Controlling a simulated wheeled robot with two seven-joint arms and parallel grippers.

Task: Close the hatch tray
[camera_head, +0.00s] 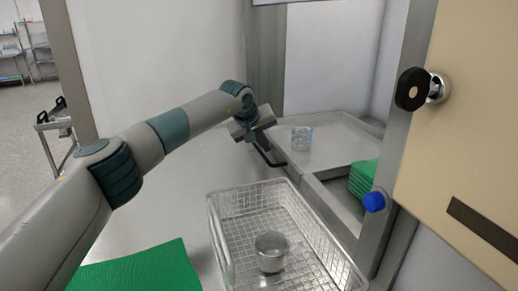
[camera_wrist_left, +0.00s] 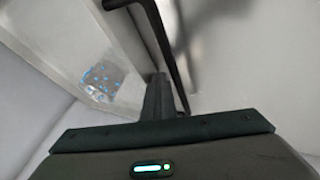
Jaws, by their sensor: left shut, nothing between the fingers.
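The hatch tray (camera_head: 345,137) is a flat metal tray in the wall hatch, with a small clear container with blue specks (camera_head: 301,138) on it. A thin black bent handle (camera_head: 270,158) shows at the tray's near left edge. In the left wrist view, the handle (camera_wrist_left: 165,45) runs down to beside the fingers. My left gripper (camera_head: 262,138) is at the handle, shut and empty; I cannot tell whether it touches it. The clear container also shows in the left wrist view (camera_wrist_left: 103,80). My right gripper is not in view.
A wire basket (camera_head: 222,232) holding a metal cup (camera_head: 271,252) stands in front of the hatch. A green mat (camera_head: 145,270) lies at lower left. Green stacked items (camera_head: 363,180) sit inside the hatch. An open beige door with a black knob (camera_head: 411,89) stands at right.

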